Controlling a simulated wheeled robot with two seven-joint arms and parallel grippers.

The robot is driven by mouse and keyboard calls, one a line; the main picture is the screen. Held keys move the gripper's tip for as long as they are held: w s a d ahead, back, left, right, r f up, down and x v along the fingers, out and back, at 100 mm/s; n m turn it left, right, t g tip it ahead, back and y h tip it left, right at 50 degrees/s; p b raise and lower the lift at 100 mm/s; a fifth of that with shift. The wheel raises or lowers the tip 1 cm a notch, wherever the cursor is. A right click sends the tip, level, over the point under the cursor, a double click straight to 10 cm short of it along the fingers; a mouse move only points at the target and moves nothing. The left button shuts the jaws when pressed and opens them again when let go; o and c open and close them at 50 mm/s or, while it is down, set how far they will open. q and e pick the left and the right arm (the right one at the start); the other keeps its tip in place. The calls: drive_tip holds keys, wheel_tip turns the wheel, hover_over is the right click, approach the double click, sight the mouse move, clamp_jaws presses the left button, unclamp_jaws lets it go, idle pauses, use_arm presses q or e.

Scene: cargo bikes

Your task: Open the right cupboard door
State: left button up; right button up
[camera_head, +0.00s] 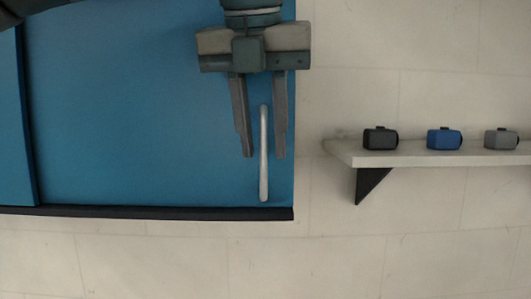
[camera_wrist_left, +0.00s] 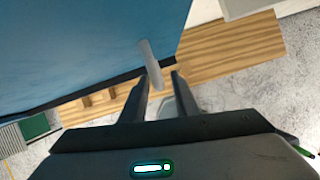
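The blue cupboard door (camera_head: 140,110) fills the left of the head view and looks closed. Its white upright bar handle (camera_head: 264,175) sits near the door's right edge. The handle also shows in the wrist view (camera_wrist_left: 149,62), beside the blue door face (camera_wrist_left: 80,50). My left gripper (camera_head: 262,157) comes down from the top, open, with one finger on each side of the handle. In the wrist view the handle lies between the fingertips (camera_wrist_left: 161,76); I see no grip on it. My right gripper is not in view.
Wooden boards (camera_wrist_left: 230,50) and grey floor show in the wrist view.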

use_arm(q)
drive_tip(key=shift+p+x, duration=0.6)
drive_tip(key=shift+x, duration=1.6)
clamp_jaws()
